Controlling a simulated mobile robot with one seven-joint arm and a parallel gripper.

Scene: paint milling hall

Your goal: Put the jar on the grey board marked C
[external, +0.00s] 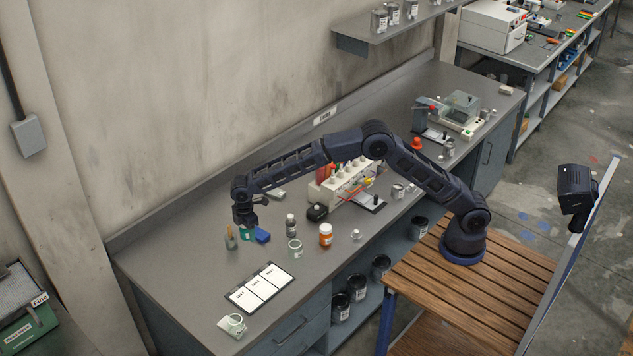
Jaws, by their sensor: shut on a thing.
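My gripper (244,222) is at the left part of the grey bench, pointing down. It is shut on a small teal thing (247,235), probably a jar, mostly hidden by the fingers. I cannot tell whether it touches the bench. No plain grey board stands out.
A blue block (262,235) and a pot with a brush (230,238) flank the gripper closely. A grey bottle (291,226), pale green jar (295,249) and orange jar (325,235) stand to the right. A tipped cup on a cloth (233,326) lies near the front edge.

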